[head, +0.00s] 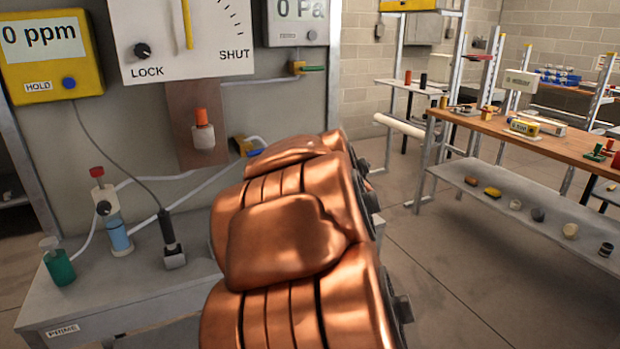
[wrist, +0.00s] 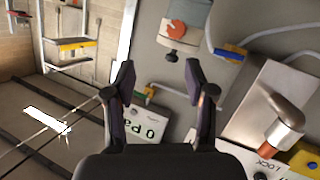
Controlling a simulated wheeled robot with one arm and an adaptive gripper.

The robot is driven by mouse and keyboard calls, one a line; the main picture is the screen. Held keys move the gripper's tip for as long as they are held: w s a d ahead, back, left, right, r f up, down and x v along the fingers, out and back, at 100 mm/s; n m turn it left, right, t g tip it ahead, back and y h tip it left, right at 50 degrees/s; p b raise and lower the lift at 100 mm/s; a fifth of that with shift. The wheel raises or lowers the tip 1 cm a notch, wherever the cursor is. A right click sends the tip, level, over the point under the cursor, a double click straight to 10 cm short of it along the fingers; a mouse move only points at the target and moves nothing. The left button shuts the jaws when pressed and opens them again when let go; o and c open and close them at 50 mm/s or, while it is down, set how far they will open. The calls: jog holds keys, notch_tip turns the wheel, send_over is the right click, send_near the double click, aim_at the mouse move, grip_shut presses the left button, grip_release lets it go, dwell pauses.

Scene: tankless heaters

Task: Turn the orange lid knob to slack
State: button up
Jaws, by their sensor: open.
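In the wrist view, a round orange knob (wrist: 173,28) sits on the face of a grey and tan housing, with a dark fitting beneath it. A second orange part, a cap (wrist: 268,147), tops a pale cylinder on a metal plate at right; it also shows in the head view as an orange cap (head: 201,117). No label marks which is the lid knob, and no slack mark is readable. My gripper (wrist: 158,72) is open and empty, its fingertips below the round knob in the picture and apart from it. My copper-coloured arm hides the gripper in the head view.
The LOCK/SHUT dial panel (head: 140,70), the 0 Pa gauge (head: 300,38) and the yellow ppm box (head: 60,85) hang on the wall. A grey bench (head: 75,315) with bottles stands below. A wooden-topped table (head: 480,130) stands at right; the floor between is clear.

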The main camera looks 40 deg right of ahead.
jog(key=w+d+f+n+t+y+b, duration=0.4)
jog(key=w+d+t+b, duration=0.1)
jog(key=w, duration=0.4)
jog(key=shift+w+d+t+y, duration=0.15)
jog(key=shift+t+y, duration=0.15)
dwell(0.5)
jog(key=shift+c, duration=0.2)
grip_shut()
